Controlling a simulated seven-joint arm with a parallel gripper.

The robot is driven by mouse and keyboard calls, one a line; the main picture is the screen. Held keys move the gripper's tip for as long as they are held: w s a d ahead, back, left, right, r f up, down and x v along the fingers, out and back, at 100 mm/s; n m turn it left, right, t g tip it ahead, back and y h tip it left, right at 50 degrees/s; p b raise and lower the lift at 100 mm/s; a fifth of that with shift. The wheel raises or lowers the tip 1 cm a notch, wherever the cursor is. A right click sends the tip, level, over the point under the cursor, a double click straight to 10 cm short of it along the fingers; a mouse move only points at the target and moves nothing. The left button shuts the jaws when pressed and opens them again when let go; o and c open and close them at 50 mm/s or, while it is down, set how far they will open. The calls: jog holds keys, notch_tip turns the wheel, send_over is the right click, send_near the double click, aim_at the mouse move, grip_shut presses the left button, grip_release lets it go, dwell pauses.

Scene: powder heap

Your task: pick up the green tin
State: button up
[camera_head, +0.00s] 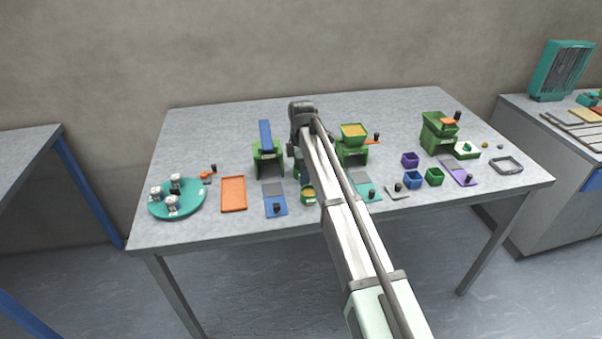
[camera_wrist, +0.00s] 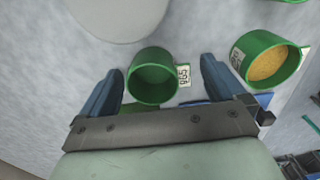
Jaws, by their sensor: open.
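A round, empty green tin (camera_wrist: 153,78) with a small white label on its side stands between the two blue fingers of my gripper (camera_wrist: 162,66) in the wrist view. The fingers are open, with visible gaps on both sides of the tin. In the head view my arm mostly hides this tin; only a sliver of green (camera_head: 296,171) shows beside it. A second green tin (camera_wrist: 270,60) with yellow powder and a label is to the right, outside the fingers; it also shows in the head view (camera_head: 307,195).
Green stands (camera_head: 268,158) are along the middle of the table. A teal plate with white jars (camera_head: 178,205) and an orange tray (camera_head: 233,194) lie left. The back left table is clear.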

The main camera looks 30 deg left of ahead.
jog(key=shift+c, duration=0.4)
jog(key=c, duration=1)
jog(key=shift+r, duration=0.3)
notch_tip(320, 180, up, 8)
jog(key=w+d, duration=0.3)
jog(key=d, duration=0.2)
jog(key=w+d, duration=0.3)
jog(key=d, duration=0.3)
jog(key=w+d, duration=0.3)
jog(key=d, duration=0.3)
jog(key=shift+w+f, duration=0.1)
jog(key=shift+f, duration=0.25)
